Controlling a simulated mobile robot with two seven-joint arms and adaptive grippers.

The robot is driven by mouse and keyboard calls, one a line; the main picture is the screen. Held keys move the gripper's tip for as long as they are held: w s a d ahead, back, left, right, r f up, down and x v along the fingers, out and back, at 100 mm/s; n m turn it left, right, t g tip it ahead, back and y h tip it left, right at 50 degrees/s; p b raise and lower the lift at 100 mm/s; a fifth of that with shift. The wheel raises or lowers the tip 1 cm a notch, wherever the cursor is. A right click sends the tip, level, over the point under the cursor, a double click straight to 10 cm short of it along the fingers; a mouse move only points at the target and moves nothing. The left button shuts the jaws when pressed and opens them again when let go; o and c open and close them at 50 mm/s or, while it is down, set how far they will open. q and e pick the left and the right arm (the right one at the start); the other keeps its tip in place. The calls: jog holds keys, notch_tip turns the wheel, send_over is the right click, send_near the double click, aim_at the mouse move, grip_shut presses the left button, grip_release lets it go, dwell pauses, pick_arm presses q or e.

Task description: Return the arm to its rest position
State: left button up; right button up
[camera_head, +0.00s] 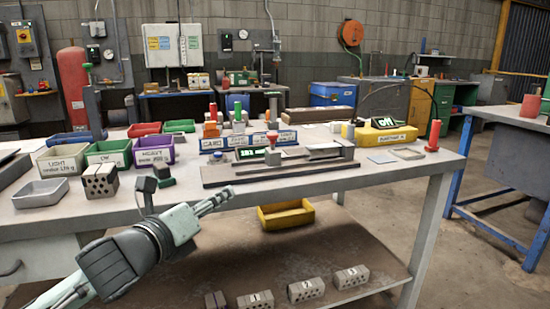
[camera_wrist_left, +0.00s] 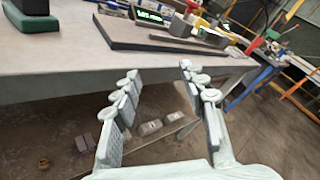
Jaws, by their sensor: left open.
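My left gripper (camera_head: 215,201) reaches in from the lower left in the head view, in front of the table's front edge. It is empty, with its fingers pointing right and slightly up. In the left wrist view its two fingers (camera_wrist_left: 160,90) are spread apart with nothing between them. Hollow bricks (camera_head: 100,181) stand on the table at the left, behind the arm. More hollow bricks (camera_head: 306,289) lie on the lower shelf, and blurred ones show between the fingers in the wrist view (camera_wrist_left: 150,127). My right gripper is not in view.
The work table (camera_head: 400,182) carries a grey tray (camera_head: 40,193), green (camera_head: 108,152) and purple (camera_head: 154,150) bins, a measuring device (camera_head: 275,165) and a yellow box (camera_head: 380,133). Bare tabletop lies along the front right.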

pick_arm(q)
jog(key=s+a+f+n+g+y, duration=0.2)
jog(key=s+a+f+n, duration=0.1)
jog(key=f+n, duration=0.4)
jog(key=s+a+f+n+g+y, duration=0.1)
jog(key=s+a+f+n+g, duration=0.15)
jog(key=f+n, duration=0.5)
jog(key=s+a+f+n+g+y, duration=0.15)
jog(key=s+f+n, duration=0.25)
jog(key=f, duration=0.5)
jog(key=s+a+f+n+g+y+p, duration=0.1)
jog(key=s+a+f+n+g, duration=0.2)
jog(key=s+f+n, duration=0.3)
jog(key=s+a+f+n+g+y, duration=0.1)
jog(key=s+a+f+n+g, duration=0.2)
jog(key=s+f, duration=1)
jog(key=shift+s+a+f+n+g+p, duration=0.35)
jog(key=shift+a+f+n, duration=0.45)
jog(key=shift+n, duration=1.15)
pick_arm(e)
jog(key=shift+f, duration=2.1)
